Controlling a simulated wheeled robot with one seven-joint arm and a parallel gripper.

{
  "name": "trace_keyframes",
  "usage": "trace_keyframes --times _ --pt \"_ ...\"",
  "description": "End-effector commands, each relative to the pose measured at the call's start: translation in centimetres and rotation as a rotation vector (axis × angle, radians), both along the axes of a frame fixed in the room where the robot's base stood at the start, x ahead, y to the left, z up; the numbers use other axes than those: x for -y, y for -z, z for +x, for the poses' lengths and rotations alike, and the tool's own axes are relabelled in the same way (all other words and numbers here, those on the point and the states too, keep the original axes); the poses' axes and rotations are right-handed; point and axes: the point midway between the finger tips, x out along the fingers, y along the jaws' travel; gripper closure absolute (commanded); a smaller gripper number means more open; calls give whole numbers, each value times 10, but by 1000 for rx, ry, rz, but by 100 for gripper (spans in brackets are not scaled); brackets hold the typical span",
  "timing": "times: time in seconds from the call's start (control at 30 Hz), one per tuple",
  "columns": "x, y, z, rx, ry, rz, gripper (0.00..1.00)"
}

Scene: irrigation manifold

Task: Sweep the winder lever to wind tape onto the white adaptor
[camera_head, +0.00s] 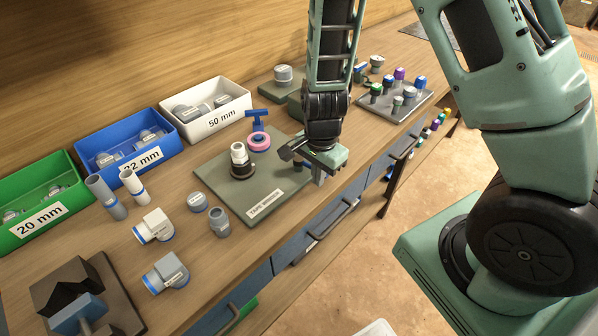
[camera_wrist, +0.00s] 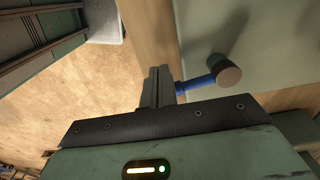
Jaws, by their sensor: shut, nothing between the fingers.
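The tape winder plate (camera_head: 215,172) lies on the bench with its label at the front edge. The white adaptor (camera_head: 238,152) stands upright on a dark round base at its left. Behind it, a pink tape roll (camera_head: 260,143) sits under a blue T-shaped piece (camera_head: 257,119). My gripper (camera_head: 318,178) is shut and empty over the plate's right end. In the wrist view, my fingertips (camera_wrist: 158,78) are beside a blue bar (camera_wrist: 199,82) with a grey-brown round knob (camera_wrist: 229,73), apparently the winder lever. Whether they touch is unclear; the bar's other end is hidden.
Green, blue (camera_head: 90,150) and white (camera_head: 195,130) bins line the back left. Loose grey fittings (camera_head: 154,226) lie left of the plate. A vise-like block (camera_head: 75,300) stands front left. A tray of coloured-cap fittings (camera_head: 395,105) is behind right. Drawers and open floor lie in front.

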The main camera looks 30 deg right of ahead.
Motion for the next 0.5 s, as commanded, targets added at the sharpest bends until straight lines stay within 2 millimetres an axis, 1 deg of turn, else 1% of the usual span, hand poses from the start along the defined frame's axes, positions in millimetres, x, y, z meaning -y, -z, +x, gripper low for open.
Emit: trace_keyframes --times 0.33,0.5 --pt "1 0 0 0 0 0 100" --pt "6 0 2 0 2 0 100"
